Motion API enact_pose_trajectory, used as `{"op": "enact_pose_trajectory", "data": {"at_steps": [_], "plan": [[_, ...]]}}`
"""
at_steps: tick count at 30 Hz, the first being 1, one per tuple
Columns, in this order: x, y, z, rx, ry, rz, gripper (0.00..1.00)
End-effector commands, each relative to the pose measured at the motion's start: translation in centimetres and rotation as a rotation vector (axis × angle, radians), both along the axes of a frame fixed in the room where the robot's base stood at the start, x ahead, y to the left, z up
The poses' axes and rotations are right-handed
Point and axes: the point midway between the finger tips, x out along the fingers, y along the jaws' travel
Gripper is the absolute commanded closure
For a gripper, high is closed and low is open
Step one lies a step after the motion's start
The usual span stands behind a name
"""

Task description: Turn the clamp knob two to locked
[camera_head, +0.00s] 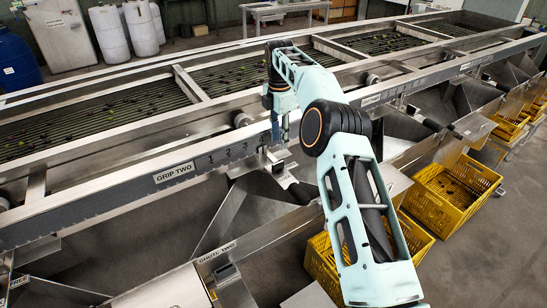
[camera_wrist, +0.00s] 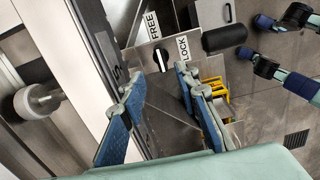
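My gripper (camera_head: 280,132) is at the front rail of the sizer, beside the scale marked 1, 2, 3. In the wrist view its two blue-padded fingers (camera_wrist: 158,82) are apart with nothing between them. Beyond the fingertips is a metal plate with a FREE label (camera_wrist: 152,25) and a LOCK label (camera_wrist: 183,48). A small dark fitting with a pale bar (camera_wrist: 161,59) lies between the labels. A black cylindrical grip (camera_wrist: 224,38) sticks out to the right of LOCK. I cannot tell which part is clamp knob two. My gripper and arm partly hide this spot in the head view.
The rail carries a GRIP TWO label (camera_head: 174,173); a CHUTE TWO label (camera_head: 216,252) is lower down. A pale round roller end (camera_wrist: 35,102) is left of my fingers. Yellow crates (camera_head: 450,185) stand on the floor at right. Metal chutes lie close below my gripper.

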Motion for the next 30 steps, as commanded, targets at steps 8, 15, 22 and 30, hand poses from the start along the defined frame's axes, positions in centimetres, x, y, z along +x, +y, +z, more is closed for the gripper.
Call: {"op": "enact_pose_trajectory", "data": {"at_steps": [8, 15, 22, 30], "plan": [[-0.3, 0.4, -2.5, 0.014, 0.018, 0.025, 0.71], [-0.3, 0.3, -7.1, 0.012, 0.018, 0.022, 0.71], [-0.3, 0.3, -10.1, 0.013, 0.015, 0.022, 0.71], [-0.2, 0.3, -11.0, 0.013, 0.011, 0.021, 0.71]]}}
